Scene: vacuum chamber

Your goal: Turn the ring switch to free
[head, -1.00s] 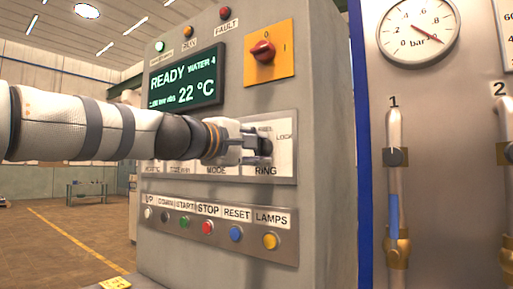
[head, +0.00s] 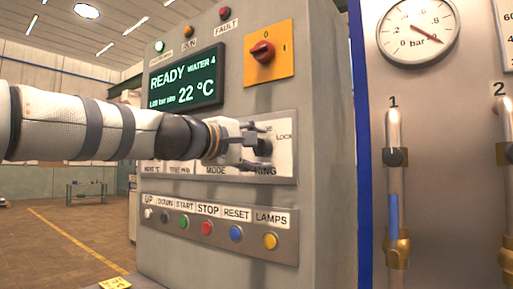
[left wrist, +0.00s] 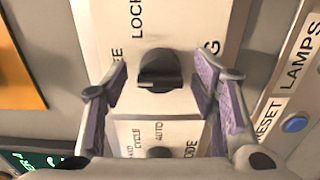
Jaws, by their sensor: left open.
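The ring switch (head: 264,147) is a black knob on the lower metal panel of the grey console, with a LOCK label at its upper right and a partly hidden label above it. In the left wrist view the black knob (left wrist: 160,70) lies between my fingertips, with LOCK above it. Its ridge runs roughly left to right in that view; which label it points to I cannot tell. My left gripper (head: 252,147) is open in front of the knob, and in the left wrist view (left wrist: 163,75) its purple-padded fingers stand apart from the knob on both sides. My right gripper is not in view.
Beside the ring switch is the MODE knob (left wrist: 159,152). Below is a row of push buttons, including yellow LAMPS (head: 270,241) and blue RESET (head: 235,233). Above are the READY display (head: 186,80) and a red rotary switch (head: 262,52). Pipes and a gauge (head: 417,28) stand right.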

